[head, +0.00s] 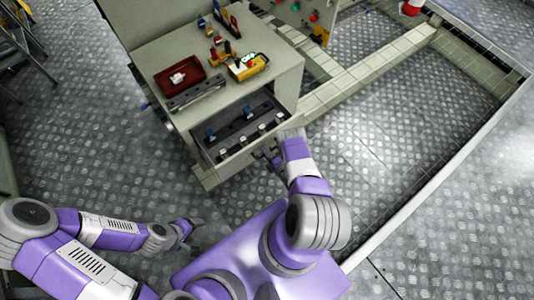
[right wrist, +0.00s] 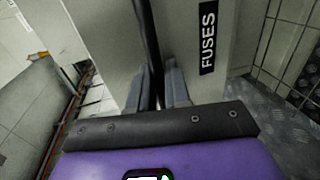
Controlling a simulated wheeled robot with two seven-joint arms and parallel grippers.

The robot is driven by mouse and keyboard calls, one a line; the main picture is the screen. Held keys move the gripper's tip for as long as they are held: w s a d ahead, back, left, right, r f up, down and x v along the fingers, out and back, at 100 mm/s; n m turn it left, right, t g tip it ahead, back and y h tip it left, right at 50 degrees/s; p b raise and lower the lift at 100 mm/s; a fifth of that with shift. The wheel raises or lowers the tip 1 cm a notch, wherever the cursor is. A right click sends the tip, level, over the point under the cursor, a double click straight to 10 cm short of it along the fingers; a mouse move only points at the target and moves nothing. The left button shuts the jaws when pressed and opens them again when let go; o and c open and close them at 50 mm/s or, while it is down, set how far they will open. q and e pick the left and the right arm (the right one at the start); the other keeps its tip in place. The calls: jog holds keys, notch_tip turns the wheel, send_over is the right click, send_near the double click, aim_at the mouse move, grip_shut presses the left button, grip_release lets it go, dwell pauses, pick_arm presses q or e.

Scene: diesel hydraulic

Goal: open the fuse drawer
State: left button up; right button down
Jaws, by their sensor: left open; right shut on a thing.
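The fuse drawer (head: 226,168) is at the front of the beige cabinet (head: 165,50). It stands out from the cabinet, and its dark inside shows several blue and pale fuse parts. In the right wrist view the drawer front (right wrist: 220,75) carries a black "FUSES" label (right wrist: 208,38). A black bar handle (right wrist: 149,45) runs down beside it. My right gripper (right wrist: 157,88) is shut on this handle; in the head view it is partly hidden at the drawer front. My left gripper (head: 191,232) is open and empty, low above the floor, away from the cabinet.
A red tray (head: 180,77), a yellow device (head: 248,66) and several small coloured parts stand on the cabinet top. A pale raised floor frame (head: 370,62) runs to the right. The metal floor (head: 390,140) right of my right arm is clear.

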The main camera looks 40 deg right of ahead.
jog(key=c, duration=1.3)
grip_release()
jog(key=p+v, duration=0.2)
jog(key=v, duration=0.5)
jog(key=shift+s, duration=0.3)
jog(key=shift+w, duration=0.1)
